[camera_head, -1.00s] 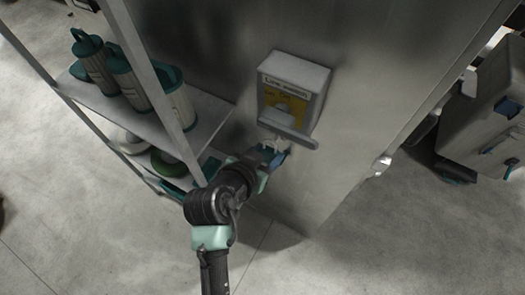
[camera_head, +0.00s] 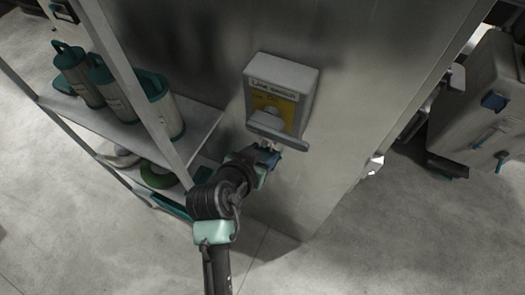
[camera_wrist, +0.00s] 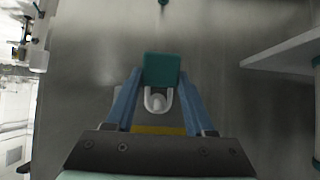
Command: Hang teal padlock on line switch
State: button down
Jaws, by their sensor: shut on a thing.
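The teal padlock (camera_wrist: 162,70) is between the two blue fingers of my gripper (camera_wrist: 160,88) in the wrist view. Its pale shackle (camera_wrist: 147,104) extends toward the bottom of that picture. A pale rounded part shows inside the shackle's outline; I cannot tell whether the shackle is around it or only in front of it. The line switch (camera_head: 282,75) is a grey box on the metal wall, with a yellow face and a grey ledge along its bottom. In the head view my gripper (camera_head: 268,158) is just below that ledge. The padlock is mostly hidden there.
A shelf rack (camera_head: 118,122) stands left of my arm, with several teal-capped canisters (camera_head: 112,90) on it and a green round item (camera_head: 158,175) lower down. A grey cabinet (camera_head: 480,100) stands at the right beyond the wall's edge. The wall below the switch is bare.

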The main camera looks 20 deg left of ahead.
jog(key=shift+c, duration=0.9)
grip_release()
jog(key=b+v, duration=0.3)
jog(key=v, duration=1)
jog(key=shift+w+r, duration=0.1)
